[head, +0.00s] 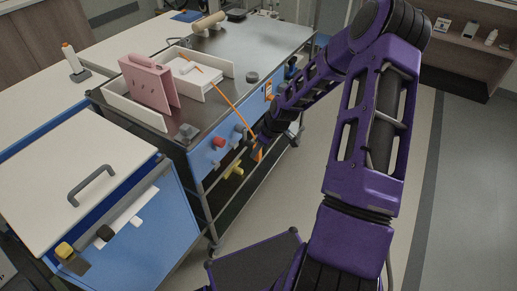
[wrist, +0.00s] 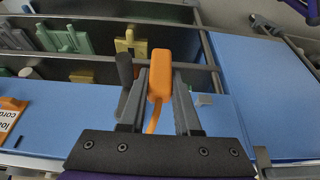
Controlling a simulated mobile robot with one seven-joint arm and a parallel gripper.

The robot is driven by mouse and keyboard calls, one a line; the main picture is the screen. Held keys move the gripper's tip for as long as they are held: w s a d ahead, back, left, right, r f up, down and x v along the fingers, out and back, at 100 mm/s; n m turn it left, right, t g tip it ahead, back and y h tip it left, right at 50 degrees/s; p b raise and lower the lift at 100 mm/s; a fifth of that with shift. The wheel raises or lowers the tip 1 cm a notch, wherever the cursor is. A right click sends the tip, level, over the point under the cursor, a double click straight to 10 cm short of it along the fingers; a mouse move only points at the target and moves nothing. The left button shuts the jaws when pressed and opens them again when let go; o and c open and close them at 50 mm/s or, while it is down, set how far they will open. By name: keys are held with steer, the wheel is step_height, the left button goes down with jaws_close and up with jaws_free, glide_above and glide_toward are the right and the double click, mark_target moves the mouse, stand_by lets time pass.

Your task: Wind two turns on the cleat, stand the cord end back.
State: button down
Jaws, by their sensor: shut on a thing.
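My gripper (head: 261,145) is beside the blue front panel of the steel cart. In the wrist view its two fingers (wrist: 160,95) are shut on the orange cord end (wrist: 160,72), a rounded block. The orange cord (head: 228,101) runs from the cart top down to the gripper, and a short piece (wrist: 154,120) shows below the block. A dark post (wrist: 124,70) stands beside the left finger and a pale nub (wrist: 205,100) beside the right. I cannot tell whether these belong to the cleat; no wound turns are clear.
The blue panel (head: 208,157) carries a red knob (head: 218,141) and an orange label (wrist: 10,118). On the cart top are a pink folder-like case (head: 147,82) and a white tray (head: 213,88). A blue cabinet (head: 130,233) stands at left. The floor (head: 290,200) right of the cart is clear.

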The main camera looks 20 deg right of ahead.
steer(key=w+a+b, duration=0.2)
steer(key=w+a, duration=0.2)
steer(key=w, duration=0.2)
steer(key=s+a, duration=0.6)
steer(key=a, duration=0.1)
step_height(320, 180, down, 6)
steer(key=f+b, duration=0.1)
steer(key=b, duration=0.4)
steer(key=w+d, duration=0.5)
steer(key=d, duration=0.2)
step_height(320, 180, up, 7)
steer(key=p, duration=0.4)
steer(key=shift+w, duration=0.15)
